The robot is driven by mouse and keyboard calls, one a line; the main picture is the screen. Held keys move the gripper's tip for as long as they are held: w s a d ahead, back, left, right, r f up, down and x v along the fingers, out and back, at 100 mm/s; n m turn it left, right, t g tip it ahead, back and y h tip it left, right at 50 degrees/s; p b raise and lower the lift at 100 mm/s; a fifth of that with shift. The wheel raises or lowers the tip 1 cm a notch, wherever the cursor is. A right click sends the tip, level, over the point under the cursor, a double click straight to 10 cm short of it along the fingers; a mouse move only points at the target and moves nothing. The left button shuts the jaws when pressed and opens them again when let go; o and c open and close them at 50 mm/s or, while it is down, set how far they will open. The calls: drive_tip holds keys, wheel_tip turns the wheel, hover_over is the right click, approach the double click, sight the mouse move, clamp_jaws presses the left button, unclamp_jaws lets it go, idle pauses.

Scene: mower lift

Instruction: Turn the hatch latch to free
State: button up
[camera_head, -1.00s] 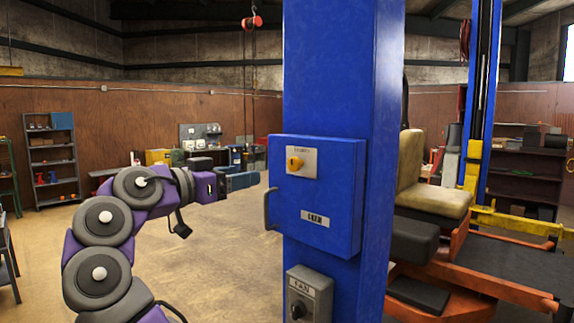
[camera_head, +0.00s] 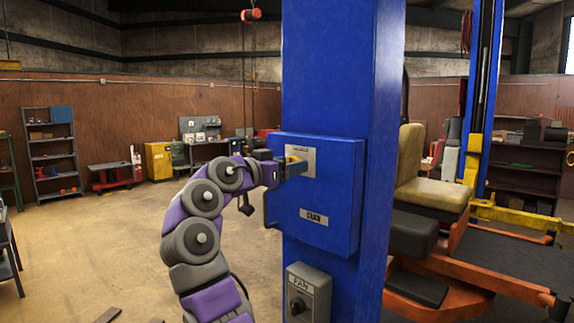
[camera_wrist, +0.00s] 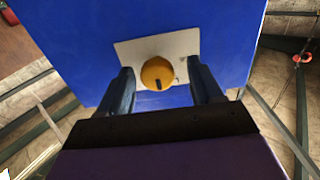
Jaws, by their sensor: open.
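The hatch latch (camera_wrist: 157,73) is a round yellow-orange knob with a dark mark, on a pale plate (camera_wrist: 185,44). The plate sits on the front of a blue hatch box (camera_head: 336,195) fixed to a blue post. My gripper (camera_head: 292,165) is at the latch, and its fingers hide most of the knob in the head view. In the wrist view my gripper (camera_wrist: 160,88) is open, with one dark finger on each side of the knob. Gaps show between the fingers and the knob.
A grey box (camera_head: 309,290) with a dark knob, labelled FAN, is below the hatch on the blue post (camera_head: 330,60). An orange mower (camera_head: 470,262) with a tan seat stands on the right. The floor on the left is mostly open.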

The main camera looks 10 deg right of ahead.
drive_tip(key=c, duration=1)
drive_tip(key=shift+c, duration=0.2)
drive_tip(key=shift+f+n+b, duration=0.1)
drive_tip(key=shift+n+b, duration=0.2)
drive_tip(key=shift+b, duration=0.05)
drive_tip(key=n+p, duration=1.2)
drive_tip(key=n, duration=0.5)
drive_tip(key=shift+s+d, duration=0.1)
drive_tip(key=shift+d, duration=0.05)
drive_tip(key=shift+n, duration=0.3)
